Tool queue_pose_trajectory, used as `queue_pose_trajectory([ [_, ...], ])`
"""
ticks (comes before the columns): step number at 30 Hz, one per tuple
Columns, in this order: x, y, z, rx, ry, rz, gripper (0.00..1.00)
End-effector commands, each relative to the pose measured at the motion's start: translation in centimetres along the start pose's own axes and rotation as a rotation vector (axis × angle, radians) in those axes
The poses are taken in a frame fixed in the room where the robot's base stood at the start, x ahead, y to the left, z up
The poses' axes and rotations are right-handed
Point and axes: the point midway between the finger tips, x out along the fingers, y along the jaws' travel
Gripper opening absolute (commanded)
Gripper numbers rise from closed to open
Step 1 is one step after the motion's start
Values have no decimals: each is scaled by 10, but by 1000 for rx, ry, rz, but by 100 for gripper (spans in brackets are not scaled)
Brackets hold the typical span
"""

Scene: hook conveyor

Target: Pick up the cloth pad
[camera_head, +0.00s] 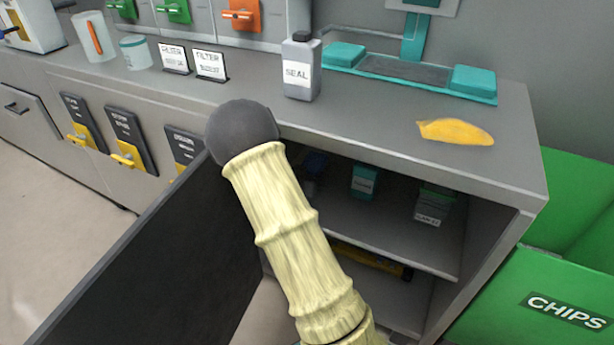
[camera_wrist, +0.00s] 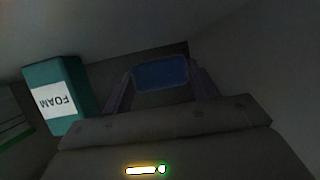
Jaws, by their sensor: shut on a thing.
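A dark blue pad (camera_wrist: 160,76), which I take to be the cloth pad, lies between the two fingers of my gripper (camera_wrist: 160,82) in the wrist view. The fingers are shut on it, one on each side. The gripper is inside the open, dim cabinet under the counter. In the head view a small dark blue shape (camera_head: 315,163) shows on the upper shelf beside my arm; I cannot tell whether it is the pad. My arm hides part of the cabinet opening.
A teal FOAM box (camera_wrist: 62,95) stands close left of the gripper; it also shows in the head view (camera_head: 363,182). A grey box (camera_head: 435,206) stands further right. The open dark door (camera_head: 170,265) is left of my arm. A yellow cloth-like piece (camera_head: 455,131) lies on the counter.

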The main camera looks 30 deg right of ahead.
Motion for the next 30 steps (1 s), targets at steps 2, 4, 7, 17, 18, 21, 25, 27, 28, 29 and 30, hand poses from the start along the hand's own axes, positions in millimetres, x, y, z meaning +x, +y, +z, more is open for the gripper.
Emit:
queue_pose_trajectory([
  [2, -16, -1, 3, -3, -5, -2, 36],
  [4, -31, -1, 9, -5, -4, -3, 36],
  [7, -53, -1, 18, -5, -4, -3, 36],
  [17, -134, -1, 52, -5, -3, -5, 36],
  [18, -141, 0, 55, -6, -2, -3, 36],
  [21, -156, -1, 62, -4, -2, -3, 36],
  [25, -165, 0, 67, -1, -1, 0, 36],
  [27, -167, 0, 68, 0, -1, -1, 36],
  [28, -167, 0, 68, 0, 0, 0, 36],
  [29, -167, 0, 68, 0, 0, 0, 36],
  [30, -167, 0, 69, 0, 0, 0, 36],
])
